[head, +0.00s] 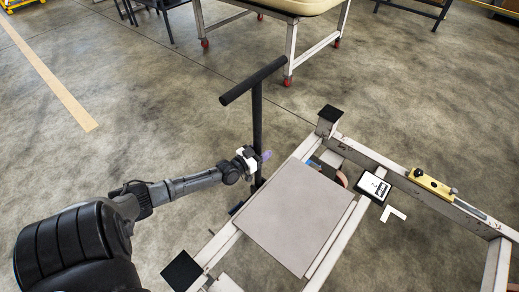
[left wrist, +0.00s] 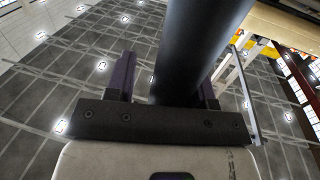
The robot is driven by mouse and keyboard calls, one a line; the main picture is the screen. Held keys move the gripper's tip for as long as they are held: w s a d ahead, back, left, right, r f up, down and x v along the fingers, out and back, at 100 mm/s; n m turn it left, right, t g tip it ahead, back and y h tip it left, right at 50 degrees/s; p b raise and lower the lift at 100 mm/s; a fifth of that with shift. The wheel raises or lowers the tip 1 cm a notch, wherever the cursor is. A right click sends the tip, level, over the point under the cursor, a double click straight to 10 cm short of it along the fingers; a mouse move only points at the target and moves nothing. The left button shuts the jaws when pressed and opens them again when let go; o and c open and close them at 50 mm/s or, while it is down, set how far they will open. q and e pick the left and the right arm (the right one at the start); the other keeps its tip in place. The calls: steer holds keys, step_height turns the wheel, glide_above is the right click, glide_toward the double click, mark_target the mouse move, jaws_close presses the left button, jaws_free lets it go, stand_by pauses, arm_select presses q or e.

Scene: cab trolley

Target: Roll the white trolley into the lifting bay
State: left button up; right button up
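The white trolley appears to be the low white frame (head: 210,250) with a grey panel (head: 295,216) and black corner pads, at lower right in the head view. A black T-shaped handle (head: 257,120) stands at its left side. My left gripper (head: 262,157) is at the handle's post, well below the crossbar. In the left wrist view, the thick dark post (left wrist: 190,50) stands between my open purple fingers (left wrist: 165,85). A gap shows beside the left finger; the post partly hides the right one. I cannot identify the lifting bay for certain. My right gripper is out of view.
A white-legged stand with red casters (head: 292,45) carries a cream body (head: 290,4) at the top. A yellow level-like bar (head: 430,182) and a white-black box (head: 374,187) are on the right. A white L mark (head: 397,213) lies nearby. Open concrete floor (head: 150,110) extends left.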

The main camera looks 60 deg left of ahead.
arm_select(q)
steer(key=o, duration=0.3)
steer(key=shift+w+d, duration=0.25)
steer(key=shift+d, duration=0.05)
steer(key=shift+a, duration=0.1)
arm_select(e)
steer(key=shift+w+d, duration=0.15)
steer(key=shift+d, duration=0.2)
arm_select(q)
steer(key=shift+s, duration=0.15)
steer(key=s+p, duration=0.1)
steer(key=s, duration=0.3)
steer(key=s+d+p, duration=0.1)
steer(key=s+p, duration=0.1)
steer(key=s, duration=0.3)
steer(key=s+p, duration=0.2)
steer(key=s, duration=0.2)
steer(key=shift+s+d, duration=0.3)
steer(key=shift+d, duration=0.1)
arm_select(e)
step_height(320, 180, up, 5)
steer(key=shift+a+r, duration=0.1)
